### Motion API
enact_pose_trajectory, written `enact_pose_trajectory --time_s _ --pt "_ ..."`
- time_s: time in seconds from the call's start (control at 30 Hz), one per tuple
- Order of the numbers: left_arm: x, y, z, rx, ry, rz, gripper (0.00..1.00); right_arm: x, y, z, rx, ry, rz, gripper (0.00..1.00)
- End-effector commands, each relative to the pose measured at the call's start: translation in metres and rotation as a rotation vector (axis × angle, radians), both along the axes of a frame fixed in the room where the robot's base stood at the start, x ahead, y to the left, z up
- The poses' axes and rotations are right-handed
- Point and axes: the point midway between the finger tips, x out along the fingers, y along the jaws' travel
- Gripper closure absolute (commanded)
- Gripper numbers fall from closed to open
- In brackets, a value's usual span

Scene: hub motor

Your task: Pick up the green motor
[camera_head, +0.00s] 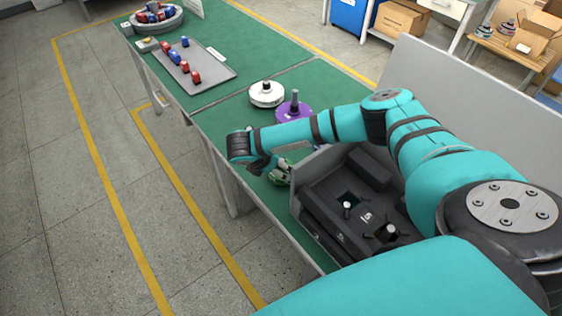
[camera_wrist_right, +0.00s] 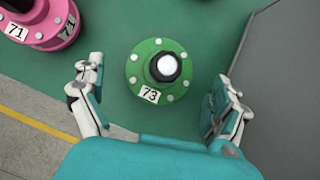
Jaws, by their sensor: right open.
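The green motor (camera_wrist_right: 148,89) stands on the green table in the right wrist view, with a dark-ringed, white-topped shaft and a label reading 73. In the head view only a small part of it (camera_head: 279,181) shows, mostly hidden behind my right gripper (camera_head: 277,170). My right gripper, also in the wrist view (camera_wrist_right: 155,88), is open, with one finger on each side of the motor. There are gaps between the fingers and the motor, and nothing is held. My left gripper is not in view.
A pink motor (camera_wrist_right: 46,36) labelled 71 stands near the left finger. A white motor (camera_head: 267,97) and a purple motor (camera_head: 292,113) stand farther along the table. A dark box (camera_head: 320,208) with grey walls stands close to my right gripper. A grey tray (camera_head: 213,73) lies beyond.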

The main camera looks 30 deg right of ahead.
Motion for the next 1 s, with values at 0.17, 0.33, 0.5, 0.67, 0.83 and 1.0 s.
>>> enact_pose_trajectory --time_s 0.17,0.33,0.5,0.67,0.83,1.0 --pt "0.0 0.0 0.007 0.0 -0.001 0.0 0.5 0.002 -0.014 -0.019 -0.001 0.001 -0.001 0.0" --pt "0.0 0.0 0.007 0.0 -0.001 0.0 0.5 0.003 -0.017 -0.024 0.0 0.0 0.001 0.0" --pt "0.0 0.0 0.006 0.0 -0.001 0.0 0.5 0.003 -0.017 -0.024 0.0 0.0 0.001 0.04" --pt "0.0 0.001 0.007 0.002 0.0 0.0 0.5 0.003 -0.017 -0.024 0.0 -0.001 0.001 0.25" --pt "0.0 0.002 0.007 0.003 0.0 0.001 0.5 0.003 -0.017 -0.024 0.0 0.0 0.0 0.47" --pt "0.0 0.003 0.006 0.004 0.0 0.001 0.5 0.003 -0.017 -0.024 0.0 0.0 0.0 0.69"
